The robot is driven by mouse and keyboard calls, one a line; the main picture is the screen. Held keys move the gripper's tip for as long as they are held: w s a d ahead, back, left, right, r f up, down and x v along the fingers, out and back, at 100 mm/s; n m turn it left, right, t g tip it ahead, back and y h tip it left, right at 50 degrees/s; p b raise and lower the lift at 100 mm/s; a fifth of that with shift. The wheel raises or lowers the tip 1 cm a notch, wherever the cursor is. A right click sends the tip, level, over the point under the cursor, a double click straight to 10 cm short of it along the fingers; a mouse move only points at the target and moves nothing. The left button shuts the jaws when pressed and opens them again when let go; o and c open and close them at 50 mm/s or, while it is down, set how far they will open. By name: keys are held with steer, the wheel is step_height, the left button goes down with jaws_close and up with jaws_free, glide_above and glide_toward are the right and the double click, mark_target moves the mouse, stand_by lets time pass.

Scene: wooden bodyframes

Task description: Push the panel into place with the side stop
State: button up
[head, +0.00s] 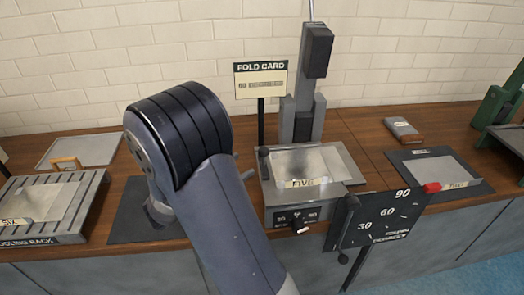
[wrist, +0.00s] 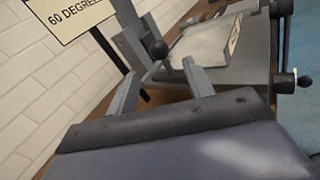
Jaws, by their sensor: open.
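The panel (head: 333,160), a pale grey sheet tagged FIVE, lies on the bed of the folding machine (head: 277,196). It also shows in the wrist view (wrist: 203,45). A dark ball knob (head: 263,152) stands at the bed's left edge, apparently the side stop's handle. In the wrist view the knob (wrist: 158,49) is just beyond the gap between my fingertips. My gripper (wrist: 161,72) is open and empty, with its fingers apart. In the head view my arm hides most of it. I cannot tell whether the panel touches a stop.
A FOLD CARD sign (head: 261,80) stands behind the machine. An angle dial (head: 385,222) marked 30, 60, 90 hangs at its front right. A cooling rack (head: 85,200) holding panel SIX is at left. A dark mat (head: 420,165) with another panel lies at right.

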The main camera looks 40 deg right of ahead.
mark_target(259, 154)
steer(key=d, duration=0.9)
steer(key=shift+w+d+p, duration=0.15)
steer(key=shift+w+p, duration=0.05)
steer(key=shift+p, duration=0.15)
jaws_close()
